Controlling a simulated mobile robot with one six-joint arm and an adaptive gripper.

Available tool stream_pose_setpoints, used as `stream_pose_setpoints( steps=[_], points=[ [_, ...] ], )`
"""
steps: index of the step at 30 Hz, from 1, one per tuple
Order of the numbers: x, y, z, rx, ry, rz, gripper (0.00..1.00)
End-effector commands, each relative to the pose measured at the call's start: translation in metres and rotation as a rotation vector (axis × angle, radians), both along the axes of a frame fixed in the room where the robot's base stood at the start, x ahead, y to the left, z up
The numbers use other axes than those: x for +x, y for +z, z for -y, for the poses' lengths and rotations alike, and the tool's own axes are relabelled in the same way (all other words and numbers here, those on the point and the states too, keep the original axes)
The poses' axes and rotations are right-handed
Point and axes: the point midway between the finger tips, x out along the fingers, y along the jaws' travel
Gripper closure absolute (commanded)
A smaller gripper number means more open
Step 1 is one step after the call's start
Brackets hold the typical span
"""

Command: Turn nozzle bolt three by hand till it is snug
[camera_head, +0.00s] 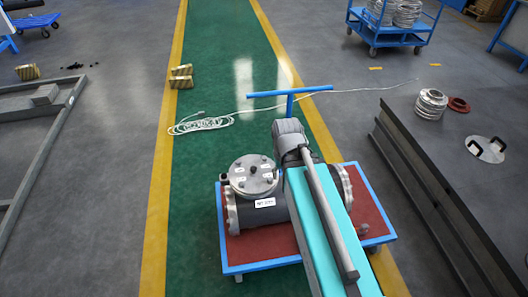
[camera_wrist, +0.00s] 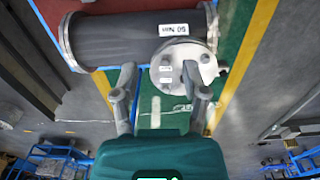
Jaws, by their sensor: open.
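The dark grey flanged shell (camera_head: 288,207) lies on a cart, and its barrel fills the top of the wrist view (camera_wrist: 125,38). Its round, light metal nozzle cover (camera_head: 254,170) faces up, with several bolts and small white tags around it. The cover also shows in the wrist view (camera_wrist: 180,62). The tag numbers are too small to read, so I cannot tell which bolt is three. My gripper (camera_wrist: 158,72) is open and empty. Its right finger overlaps the cover in the picture and its left fingertip lies by the cover's left edge. Contact is not visible.
The blue-edged cart (camera_head: 232,269) with a red top stands on the green lane. A coiled white rope (camera_head: 203,124) and striped blocks (camera_head: 181,76) lie beyond it. Dark beams (camera_head: 425,190) and metal flanges (camera_head: 431,103) are to the right.

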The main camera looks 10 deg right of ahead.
Motion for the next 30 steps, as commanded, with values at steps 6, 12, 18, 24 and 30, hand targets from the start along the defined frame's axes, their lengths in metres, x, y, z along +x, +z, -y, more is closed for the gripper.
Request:
stream_pose_setpoints(
  steps=[6, 12, 18, 24, 30],
  points=[
    [0.0, 0.0, 0.0, 0.0, 0.0, 0.0, 0.43],
    [0.0, 0.0, 0.0, 0.0, 0.0, 0.0, 0.43],
    [0.004, -0.002, 0.0, 0.0, 0.007, 0.0, 0.31],
    [0.038, -0.015, -0.002, 0.0, 0.074, 0.0, 0.31],
    [0.108, -0.041, -0.003, 0.0, 0.229, 0.0, 0.31]
  ],
)
